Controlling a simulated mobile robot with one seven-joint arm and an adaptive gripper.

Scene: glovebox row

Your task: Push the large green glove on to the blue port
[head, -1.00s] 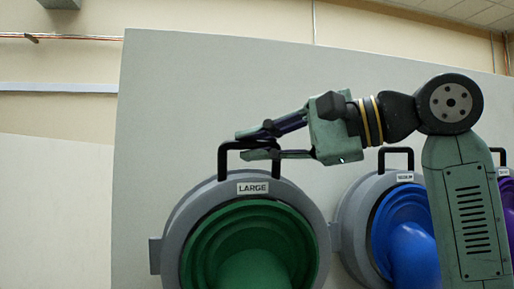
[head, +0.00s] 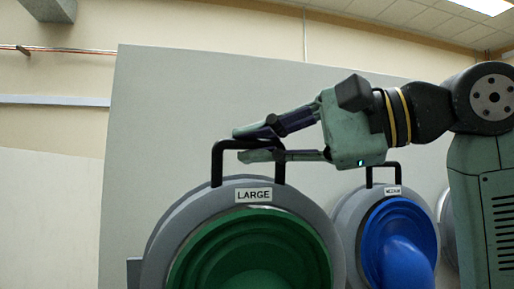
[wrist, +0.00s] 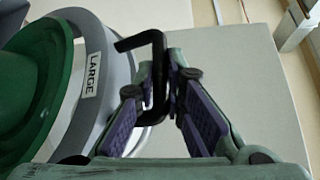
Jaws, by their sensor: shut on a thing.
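The large green glove (head: 250,262) sits in a grey ring (head: 165,235) with a LARGE label and a black handle on top (head: 217,165). My gripper (head: 243,145) is shut on that handle, one finger above its top bar and one below. In the wrist view the handle (wrist: 159,75) stands between both finger pads, with the green glove (wrist: 45,85) at the left. To the right, a blue glove or port (head: 400,240) sits in a grey ring labelled MEDIUM; I cannot tell which it is. The lower parts of both are cut off.
A pale upright panel (head: 200,95) stands behind the rings. The MEDIUM ring has its own black handle (head: 370,173), just below my gripper's body. Part of another grey ring (head: 447,225) shows beside my arm. The space left of the large ring looks clear.

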